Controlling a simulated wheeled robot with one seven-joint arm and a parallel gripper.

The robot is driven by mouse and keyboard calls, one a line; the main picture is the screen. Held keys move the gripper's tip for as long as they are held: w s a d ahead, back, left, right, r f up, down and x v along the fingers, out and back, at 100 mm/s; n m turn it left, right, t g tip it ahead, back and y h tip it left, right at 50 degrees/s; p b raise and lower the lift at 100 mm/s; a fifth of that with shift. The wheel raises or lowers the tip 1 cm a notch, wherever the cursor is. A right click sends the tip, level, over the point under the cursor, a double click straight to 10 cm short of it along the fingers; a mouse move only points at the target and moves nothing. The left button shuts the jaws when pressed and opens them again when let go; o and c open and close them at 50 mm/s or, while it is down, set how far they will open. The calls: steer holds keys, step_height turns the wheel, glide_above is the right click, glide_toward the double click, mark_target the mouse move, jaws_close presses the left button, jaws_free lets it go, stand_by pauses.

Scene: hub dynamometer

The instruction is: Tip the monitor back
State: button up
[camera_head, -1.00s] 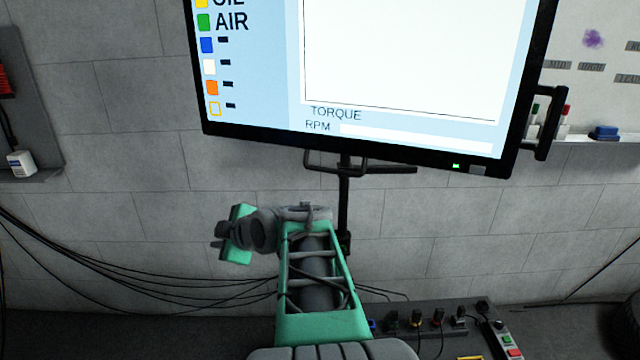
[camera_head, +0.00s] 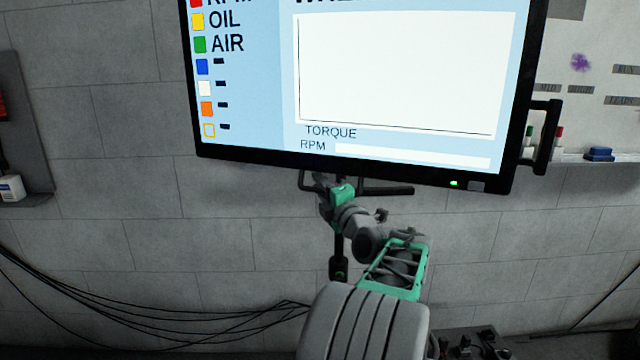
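The monitor (camera_head: 400,75) is a large black-framed screen with a light blue display, cut off by the top of the view. Its lower edge slopes slightly down to the right. A thin dark handle bar (camera_head: 385,191) and bracket hang under its lower edge, in front of a black stand pole. A black side handle (camera_head: 546,137) sits at its right edge. My gripper (camera_head: 322,184) is just under the monitor's lower edge, at the left part of the bracket. My wrist hides part of the pole. The fingers are too small and dark to show their opening or any contact.
A grey block wall stands behind. A ledge with markers and a blue eraser (camera_head: 599,154) is at the right. A dark shelf with a white bottle (camera_head: 12,188) is at the left edge. Loose black cables (camera_head: 150,318) hang low at the left.

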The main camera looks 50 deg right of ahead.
steer(key=shift+c, duration=0.4)
jaws_close()
stand_by(1.0)
